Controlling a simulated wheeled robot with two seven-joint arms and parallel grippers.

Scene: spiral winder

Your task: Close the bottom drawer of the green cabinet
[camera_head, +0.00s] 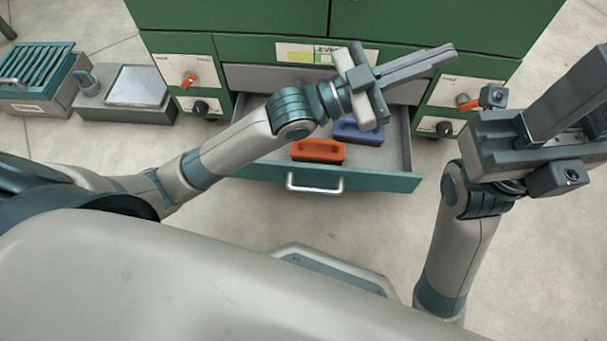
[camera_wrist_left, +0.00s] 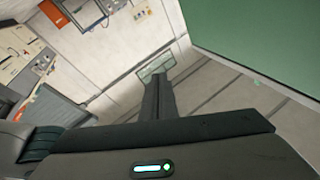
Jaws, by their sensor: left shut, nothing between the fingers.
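The green cabinet (camera_head: 420,22) stands at the back of the head view. Its bottom drawer (camera_head: 378,180) is pulled out towards me, with a silver handle (camera_head: 315,188) on its front. An orange block (camera_head: 318,151) and a blue block (camera_head: 360,133) lie inside. My left gripper (camera_head: 452,54) is shut and empty, above the drawer's right side and pointing right; its forearm crosses over the drawer and hides part of it. The shut fingers also show in the left wrist view (camera_wrist_left: 158,95). My right gripper (camera_head: 575,95) is right of the drawer, its fingertips partly cut off by the frame edge.
Panels with orange and black knobs (camera_head: 190,80) flank the drawer opening. Grey boxes, one with a slatted green top (camera_head: 35,70), stand on the floor at left. A green surface (camera_wrist_left: 260,40) fills the wrist view's upper right.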

